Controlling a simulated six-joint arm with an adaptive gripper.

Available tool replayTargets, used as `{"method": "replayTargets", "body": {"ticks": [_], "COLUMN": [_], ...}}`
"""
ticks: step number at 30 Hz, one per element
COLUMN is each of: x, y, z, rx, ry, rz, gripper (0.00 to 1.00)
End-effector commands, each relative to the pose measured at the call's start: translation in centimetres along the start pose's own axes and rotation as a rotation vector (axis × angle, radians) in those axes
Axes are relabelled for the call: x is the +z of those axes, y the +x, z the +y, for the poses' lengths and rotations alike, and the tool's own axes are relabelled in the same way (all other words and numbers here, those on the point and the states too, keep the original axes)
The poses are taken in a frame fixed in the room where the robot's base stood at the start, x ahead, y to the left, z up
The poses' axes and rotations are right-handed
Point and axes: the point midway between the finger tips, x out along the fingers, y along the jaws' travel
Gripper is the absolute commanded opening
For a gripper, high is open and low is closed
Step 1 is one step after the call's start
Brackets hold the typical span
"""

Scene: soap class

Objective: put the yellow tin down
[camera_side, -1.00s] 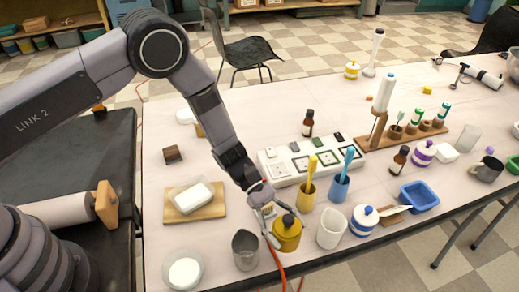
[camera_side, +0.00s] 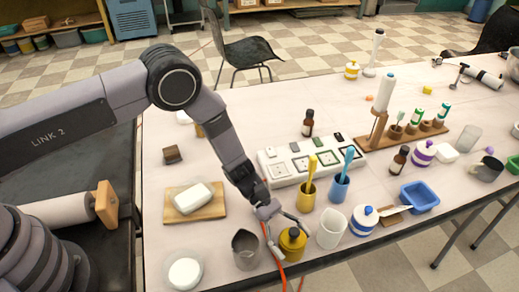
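The yellow tin (camera_side: 292,246), with a dark round spot on its lid, appears to stand upright on the table near its front edge. My gripper (camera_side: 294,242) is just behind and above it, with its fingers spread on either side of the tin. The fingers look open, with a slight gap to the tin, though contact on the far side is hard to see.
A grey pitcher (camera_side: 245,252) stands close on the left and a white cup (camera_side: 331,230) close on the right. Behind are a yellow cup (camera_side: 306,198) and a white tray of square slots (camera_side: 285,171). Orange cable hangs by the front edge.

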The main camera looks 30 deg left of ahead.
Motion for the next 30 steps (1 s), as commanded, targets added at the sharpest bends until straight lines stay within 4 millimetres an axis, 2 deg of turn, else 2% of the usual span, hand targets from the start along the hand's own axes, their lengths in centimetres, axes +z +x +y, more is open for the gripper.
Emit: {"method": "replayTargets", "body": {"ticks": [2,14,17,27,30], "x": [0.0,0.3,0.3,0.2,0.3], "y": [0.0,-0.5,-2.0,-9.3,-10.8], "z": [0.0,0.0,0.1,0.1,0.1], "rx": [0.0,0.001,0.004,0.004,0.003], "ry": [0.0,-0.001,-0.001,-0.001,0.001], "rz": [0.0,0.0,0.0,0.0,0.0], "gripper": [0.87,0.87,0.87,0.87,0.87]}}
